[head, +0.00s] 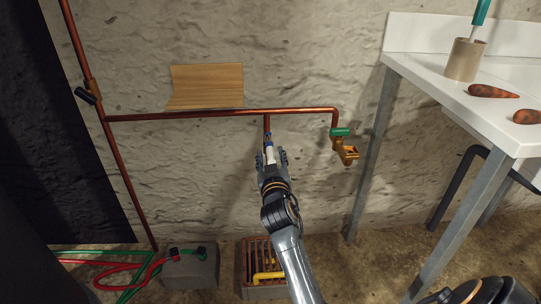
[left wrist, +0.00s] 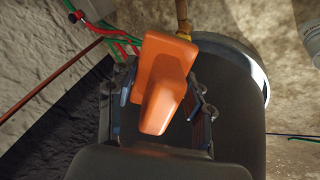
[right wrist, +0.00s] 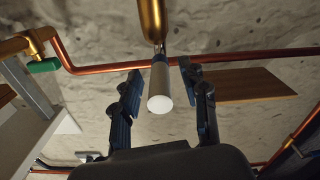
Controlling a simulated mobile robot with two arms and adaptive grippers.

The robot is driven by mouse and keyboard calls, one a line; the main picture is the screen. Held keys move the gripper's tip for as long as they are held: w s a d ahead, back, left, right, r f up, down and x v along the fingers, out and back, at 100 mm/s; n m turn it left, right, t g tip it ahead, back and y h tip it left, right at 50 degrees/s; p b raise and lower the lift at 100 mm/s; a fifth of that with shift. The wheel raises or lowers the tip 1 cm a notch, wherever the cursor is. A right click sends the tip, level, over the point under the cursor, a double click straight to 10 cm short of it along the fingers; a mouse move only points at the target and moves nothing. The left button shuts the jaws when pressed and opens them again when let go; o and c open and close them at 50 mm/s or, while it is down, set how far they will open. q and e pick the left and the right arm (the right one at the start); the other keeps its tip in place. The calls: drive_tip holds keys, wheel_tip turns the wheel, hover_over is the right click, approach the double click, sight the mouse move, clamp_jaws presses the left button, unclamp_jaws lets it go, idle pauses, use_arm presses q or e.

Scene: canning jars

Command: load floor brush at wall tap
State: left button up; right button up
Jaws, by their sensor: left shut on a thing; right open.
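My right gripper (head: 271,158) is in front of the wall, below the horizontal copper pipe. In the right wrist view the right gripper (right wrist: 160,73) is open, one finger on each side of a white-ended cylinder (right wrist: 160,92). I see gaps beside the cylinder. A brass piece (right wrist: 152,20) shows behind its far end. A brass tap (head: 346,151) with a green handle (head: 340,132) ends the copper pipe, right of the gripper. My left gripper (left wrist: 157,88) shows only in the left wrist view, shut on an orange block-like piece (left wrist: 160,75) with a stub. I cannot make out a whole brush.
Copper pipe (head: 200,115) runs along the rough wall under a wooden board (head: 206,87). A white table (head: 440,75) with a cup (head: 465,60) stands right. A grey block (head: 191,267), red and green hoses (head: 118,266) and a floor grate (head: 248,262) lie below.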

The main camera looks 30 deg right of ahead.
drive_tip(key=v, duration=0.6)
drive_tip(key=shift+s, duration=0.25)
drive_tip(key=shift+a, duration=0.15)
